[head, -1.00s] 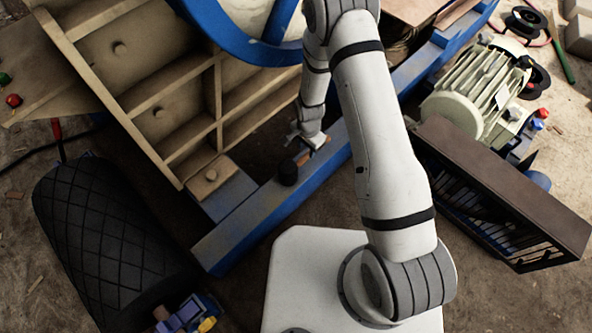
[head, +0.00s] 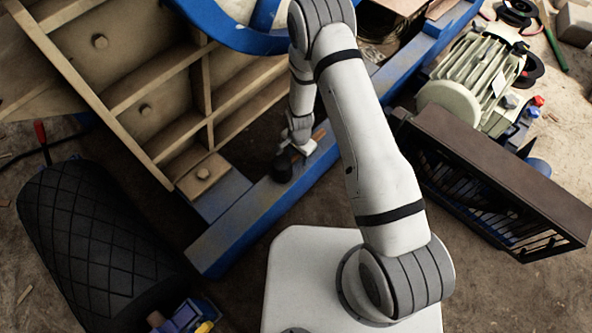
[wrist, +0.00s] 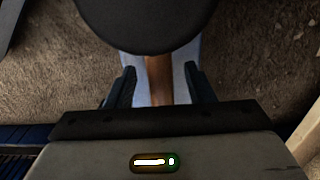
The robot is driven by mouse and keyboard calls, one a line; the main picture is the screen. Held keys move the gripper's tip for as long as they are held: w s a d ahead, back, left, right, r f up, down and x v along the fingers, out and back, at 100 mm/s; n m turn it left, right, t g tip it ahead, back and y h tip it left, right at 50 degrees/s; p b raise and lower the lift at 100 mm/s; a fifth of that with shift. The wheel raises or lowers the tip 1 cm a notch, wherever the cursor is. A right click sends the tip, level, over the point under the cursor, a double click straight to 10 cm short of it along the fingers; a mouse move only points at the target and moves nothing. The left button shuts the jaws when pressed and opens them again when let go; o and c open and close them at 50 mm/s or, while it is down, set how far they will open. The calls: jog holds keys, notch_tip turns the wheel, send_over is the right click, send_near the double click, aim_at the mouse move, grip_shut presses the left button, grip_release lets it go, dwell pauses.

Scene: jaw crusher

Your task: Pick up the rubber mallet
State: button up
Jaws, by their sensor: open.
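My gripper (head: 299,150) is at the handle, close to the head. In the wrist view the black head (wrist: 145,22) fills the top middle, and the handle (wrist: 158,78) runs down from it. The open fingers (wrist: 161,86) stand on either side of the handle, with a gap to each side. The lower part of the handle is hidden behind my gripper's body.
A ribbed tan wooden or metal frame (head: 150,110) and a blue wheel rim (head: 235,38) stand beside the beam. A black textured roller (head: 95,240) lies at lower left. A brown slatted box (head: 490,180) and a pale motor (head: 470,80) are at right.

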grip_shut()
dwell(0.5)
